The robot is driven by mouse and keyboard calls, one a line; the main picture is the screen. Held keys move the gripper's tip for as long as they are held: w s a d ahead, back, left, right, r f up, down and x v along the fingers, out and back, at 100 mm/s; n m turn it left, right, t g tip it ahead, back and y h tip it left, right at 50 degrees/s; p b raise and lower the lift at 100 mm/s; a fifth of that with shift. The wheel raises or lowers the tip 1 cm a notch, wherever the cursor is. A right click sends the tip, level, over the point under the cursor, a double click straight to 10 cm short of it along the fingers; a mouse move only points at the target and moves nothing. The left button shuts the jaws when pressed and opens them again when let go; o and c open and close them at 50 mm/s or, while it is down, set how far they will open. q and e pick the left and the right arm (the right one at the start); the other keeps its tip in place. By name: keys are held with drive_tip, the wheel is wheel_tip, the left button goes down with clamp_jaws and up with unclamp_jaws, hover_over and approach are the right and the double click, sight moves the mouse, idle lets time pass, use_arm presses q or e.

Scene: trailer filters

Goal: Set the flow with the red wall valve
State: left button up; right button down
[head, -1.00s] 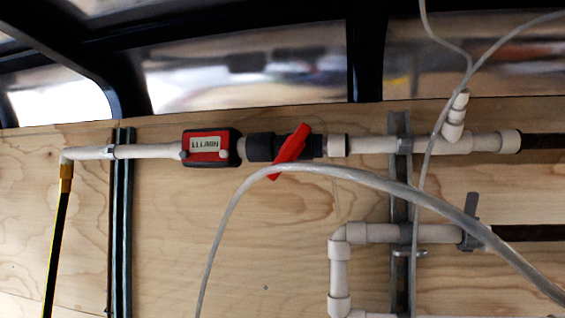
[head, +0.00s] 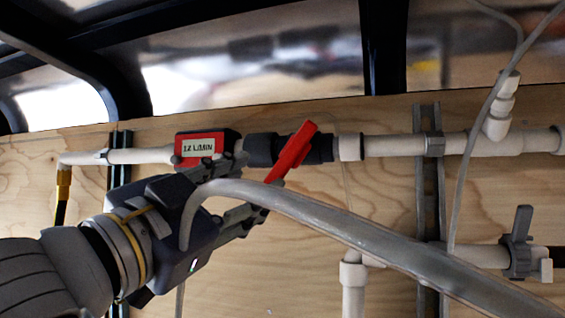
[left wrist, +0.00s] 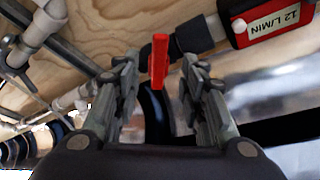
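The red wall valve handle (head: 292,150) sits on a dark valve body (head: 319,149) in the upper white pipe. It slants up to the right in the head view. Left of it is a red and black flow meter (head: 205,147) reading 12 L/MIN; it also shows in the left wrist view (left wrist: 277,18). My left gripper (head: 252,184) is open just left of and below the handle. In the left wrist view the handle (left wrist: 159,62) stands between the spread fingertips (left wrist: 162,68), with visible gaps on both sides. My right gripper is not in view.
A thick clear hose (head: 330,222) crosses in front of my left gripper and the wall. Metal rails (head: 427,190) hold the pipes on the plywood wall (head: 330,115). A grey valve (head: 519,240) sits on the lower pipe at right. Dark window frames run above.

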sight(279, 171)
use_arm(q)
drive_tip(key=p+x, duration=0.4)
drive_tip(key=x, duration=0.4)
drive_tip(key=shift+w+d, duration=0.2)
drive_tip(key=shift+w, duration=0.05)
clamp_jaws()
